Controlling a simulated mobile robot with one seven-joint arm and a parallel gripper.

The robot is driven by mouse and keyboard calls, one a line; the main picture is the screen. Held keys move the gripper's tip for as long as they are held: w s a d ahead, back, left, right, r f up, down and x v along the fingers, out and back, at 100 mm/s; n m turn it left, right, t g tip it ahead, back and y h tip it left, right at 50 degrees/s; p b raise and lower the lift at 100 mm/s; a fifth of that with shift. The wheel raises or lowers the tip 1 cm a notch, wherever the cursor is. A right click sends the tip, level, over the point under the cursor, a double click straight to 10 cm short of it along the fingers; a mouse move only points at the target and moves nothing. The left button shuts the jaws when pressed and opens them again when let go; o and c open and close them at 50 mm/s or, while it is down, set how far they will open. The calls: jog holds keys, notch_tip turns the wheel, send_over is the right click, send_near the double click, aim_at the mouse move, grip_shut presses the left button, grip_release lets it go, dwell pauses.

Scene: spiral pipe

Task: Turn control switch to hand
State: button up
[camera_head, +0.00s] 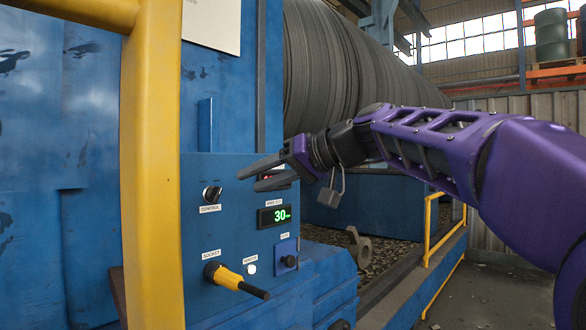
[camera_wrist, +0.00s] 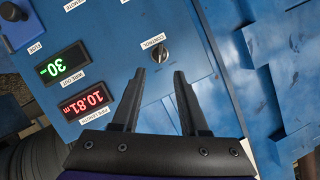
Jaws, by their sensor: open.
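The control switch (camera_head: 212,194) is a small round dark knob with a light pointer mark. It sits on the upper left of the blue control panel, above a label reading CONTROL. In the wrist view the control switch (camera_wrist: 159,53) appears upside down, just beyond the fingertips and roughly centred between them. I cannot read which position it points to. My gripper (camera_head: 249,183) is open and empty, its fingers pointing left, to the right of the switch in the head view. In the wrist view my gripper (camera_wrist: 159,73) shows two dark, parted fingers, apart from the switch.
The panel also carries a green display (camera_head: 274,216) reading 30, a red display (camera_wrist: 87,101) reading 10.81, a yellow-and-black socket plug (camera_head: 235,280), a white button (camera_head: 251,269) and a black fuse knob (camera_head: 289,261). A thick yellow rail (camera_head: 150,160) stands at the left front.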

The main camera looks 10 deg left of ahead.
jog(key=v, duration=0.8)
